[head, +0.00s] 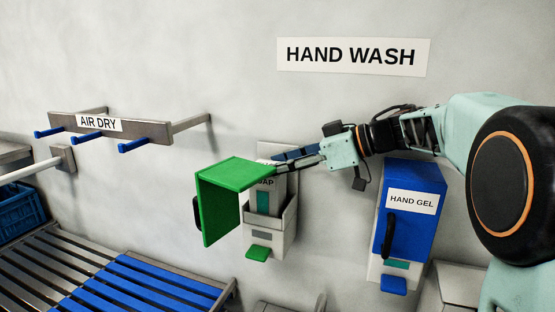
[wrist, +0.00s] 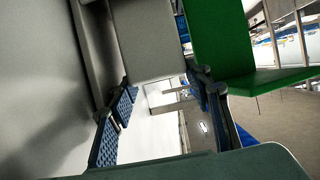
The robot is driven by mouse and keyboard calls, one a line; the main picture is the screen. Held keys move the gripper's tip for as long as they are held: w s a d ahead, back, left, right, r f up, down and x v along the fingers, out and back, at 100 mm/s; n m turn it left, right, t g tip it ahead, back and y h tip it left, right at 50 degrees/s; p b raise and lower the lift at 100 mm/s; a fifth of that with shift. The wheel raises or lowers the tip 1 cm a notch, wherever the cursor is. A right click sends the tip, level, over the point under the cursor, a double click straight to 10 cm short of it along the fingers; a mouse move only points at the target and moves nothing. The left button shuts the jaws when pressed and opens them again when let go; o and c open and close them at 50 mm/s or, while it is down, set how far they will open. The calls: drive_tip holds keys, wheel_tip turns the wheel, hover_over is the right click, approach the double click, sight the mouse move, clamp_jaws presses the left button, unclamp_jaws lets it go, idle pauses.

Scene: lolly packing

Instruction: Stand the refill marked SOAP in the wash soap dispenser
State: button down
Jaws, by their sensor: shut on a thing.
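The wash soap dispenser (head: 280,240) hangs on the wall in the head view, with its green cover (head: 224,180) swung open. A grey refill (head: 279,190) with a teal patch, its lettering partly hidden and ending in "AP", stands upright in the dispenser's opening. Its lower end is hidden behind the front wall, so I cannot tell whether it rests on the bottom. My gripper (head: 284,157) is shut on the refill's upper part, coming from the right. In the wrist view the grey refill (wrist: 150,45) is between my gripper's blue fingers (wrist: 160,85), next to the green cover (wrist: 222,40).
A blue-covered HAND GEL dispenser (head: 410,180) hangs to the right, closed, below my arm. An AIR DRY rack (head: 150,131) with blue pegs juts out at the left. A slatted bench (head: 110,280) is at lower left, with a blue crate (head: 18,212) behind it.

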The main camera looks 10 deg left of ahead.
drive_tip(key=shift+w+d+f, duration=0.25)
drive_tip(key=shift+w, duration=0.05)
drive_tip(key=c, duration=0.9)
unclamp_jaws()
drive_tip(key=shift+c, duration=0.2)
drive_tip(key=r, duration=0.9)
drive_tip(key=shift+s+a+r, duration=0.15)
drive_tip(key=shift+s+r, duration=0.1)
drive_tip(key=shift+r, duration=0.15)
drive_tip(key=shift+s+a+r, duration=0.1)
drive_tip(key=shift+r, duration=0.25)
